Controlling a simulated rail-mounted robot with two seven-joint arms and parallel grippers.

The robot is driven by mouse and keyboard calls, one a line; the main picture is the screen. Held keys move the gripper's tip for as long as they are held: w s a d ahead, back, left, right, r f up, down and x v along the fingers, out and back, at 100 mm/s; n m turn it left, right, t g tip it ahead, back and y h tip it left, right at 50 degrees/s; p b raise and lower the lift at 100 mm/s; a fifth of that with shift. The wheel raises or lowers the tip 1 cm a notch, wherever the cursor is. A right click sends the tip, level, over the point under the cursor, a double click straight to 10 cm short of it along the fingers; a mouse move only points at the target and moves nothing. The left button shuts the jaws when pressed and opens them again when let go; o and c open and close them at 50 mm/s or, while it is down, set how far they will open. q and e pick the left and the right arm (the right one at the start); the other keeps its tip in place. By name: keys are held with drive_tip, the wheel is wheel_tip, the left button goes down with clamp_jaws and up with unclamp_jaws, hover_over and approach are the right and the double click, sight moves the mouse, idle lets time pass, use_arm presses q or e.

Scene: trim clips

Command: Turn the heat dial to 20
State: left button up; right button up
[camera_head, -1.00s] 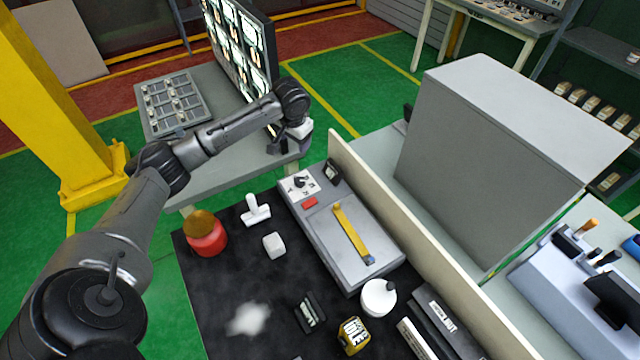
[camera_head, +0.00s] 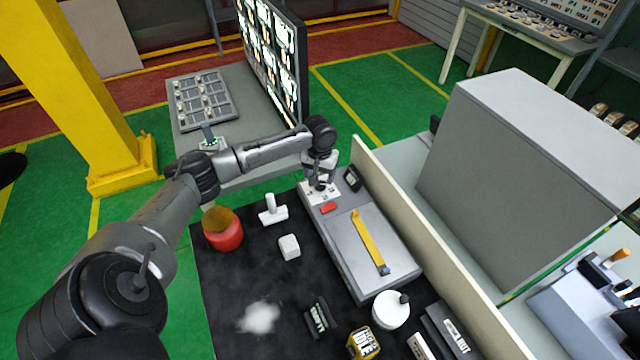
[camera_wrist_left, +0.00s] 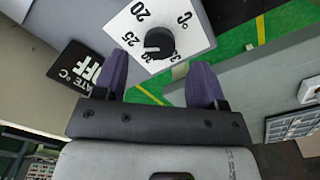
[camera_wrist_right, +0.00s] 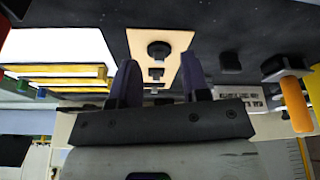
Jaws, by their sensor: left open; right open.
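The heat dial (camera_wrist_left: 159,42) is a black knob on a white plate marked 20, 25, 30, 35 and °C. I cannot clearly tell which number it points to. In the head view its white plate (camera_head: 311,191) is at the far end of a grey sealer (camera_head: 350,245) with a yellow bar. My left gripper (camera_head: 320,184) is above that plate and partly hides the dial. In the left wrist view its open fingers (camera_wrist_left: 160,75) sit on either side just short of the knob, empty. My right gripper (camera_wrist_right: 158,72) is open and empty in the right wrist view.
A red button (camera_head: 328,208) is just in front. A cream panel (camera_head: 400,215) runs along the sealer's right. A red jar (camera_head: 224,235), white handled tool (camera_head: 273,214) and white block (camera_head: 289,247) stand left.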

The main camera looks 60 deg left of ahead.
sight(320, 185)
use_arm(q)
drive_tip(key=shift+f, duration=2.15)
use_arm(e)
drive_tip(key=shift+d+f, duration=0.15)
drive_tip(key=shift+f, duration=0.05)
